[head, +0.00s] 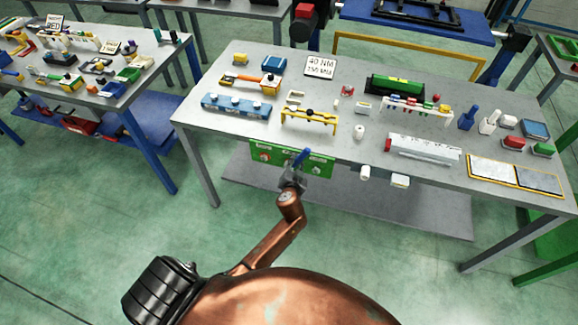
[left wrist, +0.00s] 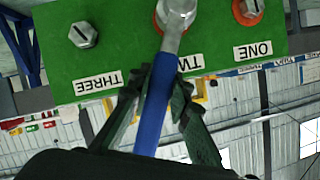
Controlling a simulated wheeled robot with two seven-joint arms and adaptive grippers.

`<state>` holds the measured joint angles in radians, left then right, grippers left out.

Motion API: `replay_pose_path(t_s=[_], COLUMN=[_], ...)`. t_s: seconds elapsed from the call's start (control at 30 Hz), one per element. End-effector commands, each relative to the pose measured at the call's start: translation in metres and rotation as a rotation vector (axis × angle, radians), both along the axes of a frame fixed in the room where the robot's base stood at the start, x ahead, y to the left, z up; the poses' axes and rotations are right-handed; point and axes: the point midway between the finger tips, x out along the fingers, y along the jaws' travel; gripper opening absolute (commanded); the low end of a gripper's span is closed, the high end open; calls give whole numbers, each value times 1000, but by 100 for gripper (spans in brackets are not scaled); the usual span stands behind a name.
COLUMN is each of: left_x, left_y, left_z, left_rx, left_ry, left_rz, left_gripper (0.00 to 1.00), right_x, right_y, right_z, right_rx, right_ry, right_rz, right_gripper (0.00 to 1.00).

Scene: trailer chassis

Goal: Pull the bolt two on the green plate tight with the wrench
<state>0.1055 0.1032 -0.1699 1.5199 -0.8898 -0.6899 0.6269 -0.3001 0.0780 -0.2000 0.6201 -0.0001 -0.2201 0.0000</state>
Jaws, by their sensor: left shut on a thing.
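The green plate (head: 262,153) hangs upright at the table's front edge. It fills the top of the left wrist view (left wrist: 120,55), with its labels upside down. Bolt three (left wrist: 83,35) is at left and bolt one (left wrist: 248,10) at right, on an orange-red ring. My left gripper (head: 293,178) is in front of the plate, shut on the blue handle of the wrench (left wrist: 155,115). The wrench's metal head lies over bolt two's place and hides the bolt; part of a reddish ring shows beside it. I cannot tell whether the head is seated. My right gripper is not in view.
The grey table (head: 245,140) behind the plate carries a blue block (head: 235,106), a yellow stand (head: 308,118), a white-grey cylinder (head: 425,150) and many small parts. A second crowded table (head: 115,88) stands at left. The floor in front is clear.

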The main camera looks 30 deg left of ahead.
Motion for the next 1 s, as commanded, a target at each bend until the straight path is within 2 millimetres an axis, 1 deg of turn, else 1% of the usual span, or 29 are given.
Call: replay_pose_path(t_s=[0.03,0.17,1.0], left_x=[0,-1,-46], left_y=[1,1,-10], left_z=[4,4,3], left_rx=[-8,-21,-23], left_ry=[-6,-9,-9], left_rz=[0,-1,-1], left_gripper=[0,0,0], right_x=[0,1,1], right_y=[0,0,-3], right_z=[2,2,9], right_rx=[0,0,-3], right_ry=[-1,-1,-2], right_rz=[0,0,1], right_gripper=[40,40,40])
